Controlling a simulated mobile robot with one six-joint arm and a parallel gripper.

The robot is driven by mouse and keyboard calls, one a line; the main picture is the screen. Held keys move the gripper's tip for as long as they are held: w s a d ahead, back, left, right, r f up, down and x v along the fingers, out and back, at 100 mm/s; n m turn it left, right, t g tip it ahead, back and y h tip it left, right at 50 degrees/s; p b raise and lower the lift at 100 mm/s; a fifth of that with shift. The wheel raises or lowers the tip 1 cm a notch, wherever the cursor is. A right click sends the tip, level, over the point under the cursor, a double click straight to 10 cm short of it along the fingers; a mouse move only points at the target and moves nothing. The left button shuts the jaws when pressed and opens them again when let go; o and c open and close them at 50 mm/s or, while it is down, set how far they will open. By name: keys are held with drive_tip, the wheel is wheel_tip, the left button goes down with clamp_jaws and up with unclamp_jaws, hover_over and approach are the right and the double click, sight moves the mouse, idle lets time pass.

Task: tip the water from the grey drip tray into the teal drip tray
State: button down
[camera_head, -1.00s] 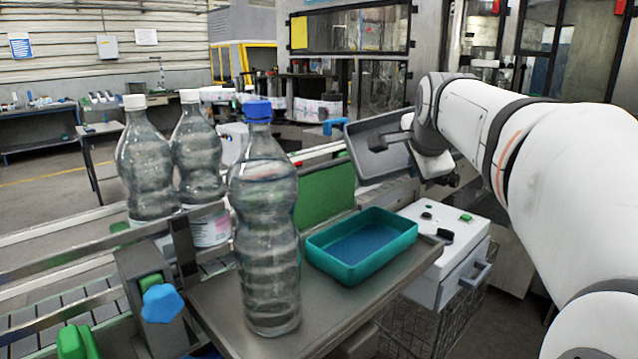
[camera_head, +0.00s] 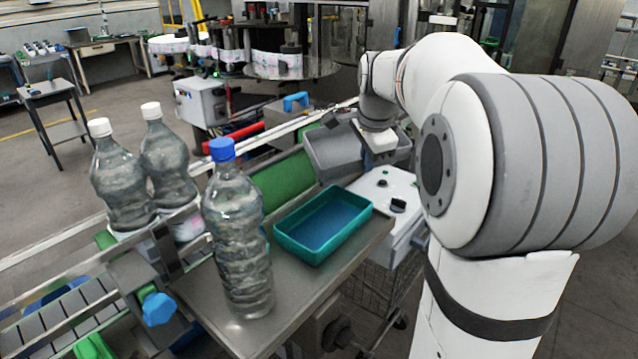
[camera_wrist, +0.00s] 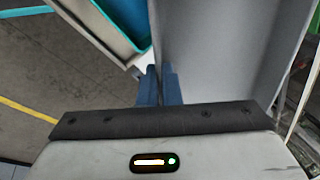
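The grey drip tray (camera_head: 332,150) is in the air behind and above the far right end of the teal drip tray. Its open top shows to the head camera; whether water is in it I cannot tell. My gripper (camera_wrist: 158,88) is shut on the grey tray's wall, and the tray also fills much of the wrist view (camera_wrist: 225,50). The teal drip tray (camera_head: 287,246) lies flat on the metal shelf, with a blue inside that looks like water. A corner of it shows at the top of the wrist view (camera_wrist: 122,22).
A blue-capped bottle (camera_head: 238,240) stands on the metal shelf (camera_head: 300,290), left of the teal tray. Two white-capped bottles (camera_head: 122,180) stand behind it by the conveyor rails. A white box with knobs (camera_head: 385,190) is right of the shelf.

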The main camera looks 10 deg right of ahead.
drive_tip(key=g+p, duration=0.2)
drive_tip(key=p, duration=0.4)
drive_tip(key=shift+g+y+p, duration=0.3)
drive_tip(key=shift+g, duration=0.1)
drive_tip(key=shift+f+g, duration=0.3)
drive_tip(key=shift+f, duration=0.2)
